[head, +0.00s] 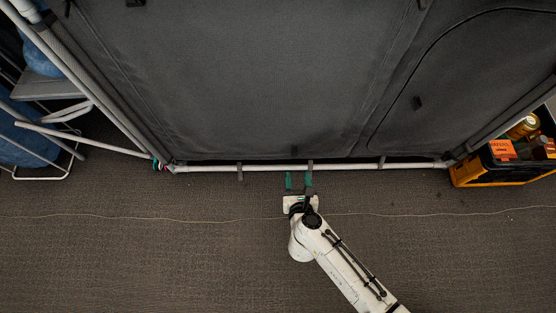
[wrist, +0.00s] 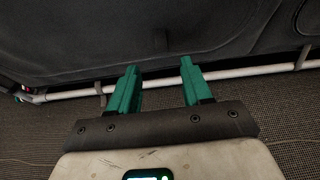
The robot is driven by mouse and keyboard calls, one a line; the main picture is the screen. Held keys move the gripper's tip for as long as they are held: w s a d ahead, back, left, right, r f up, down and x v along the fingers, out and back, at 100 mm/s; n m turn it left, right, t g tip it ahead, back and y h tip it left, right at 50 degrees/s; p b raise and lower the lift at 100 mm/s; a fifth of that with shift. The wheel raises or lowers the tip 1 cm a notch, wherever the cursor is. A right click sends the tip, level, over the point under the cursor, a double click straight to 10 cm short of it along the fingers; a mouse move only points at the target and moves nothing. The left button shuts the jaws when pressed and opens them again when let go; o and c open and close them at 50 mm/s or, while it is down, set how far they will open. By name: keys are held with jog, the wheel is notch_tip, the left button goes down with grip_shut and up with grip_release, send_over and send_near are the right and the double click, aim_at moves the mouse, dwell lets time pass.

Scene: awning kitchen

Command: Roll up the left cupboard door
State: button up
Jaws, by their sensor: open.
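The left cupboard door (head: 235,75) is a large dark grey fabric panel, hanging down and closed, with a zipper-like seam along its left side. Its lower part also shows in the wrist view (wrist: 80,38). A white pole (head: 210,167) runs along its bottom edge. My gripper (head: 299,180) is in front of the pole, near the door's bottom edge right of its middle. In the wrist view its two green fingers (wrist: 158,76) are apart with nothing between them, and their tips point at the fabric just above the pole. I cannot tell whether they touch it.
A second fabric door (head: 460,90) is at the right. An orange and black crate (head: 500,172) with items stands at the far right. A folding chair frame (head: 80,130) and blue objects (head: 40,62) are at the left. The carpet (head: 150,255) in front is clear except for a thin cord.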

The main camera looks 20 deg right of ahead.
aim_at(294, 151)
jog(key=b+x, duration=0.1)
jog(key=x, duration=0.2)
jog(key=b+x, duration=0.2)
jog(key=x, duration=0.2)
jog(key=b+x, duration=0.1)
jog(key=x, duration=0.3)
jog(key=shift+s+f, duration=0.1)
jog(key=shift+f, duration=0.2)
grip_shut()
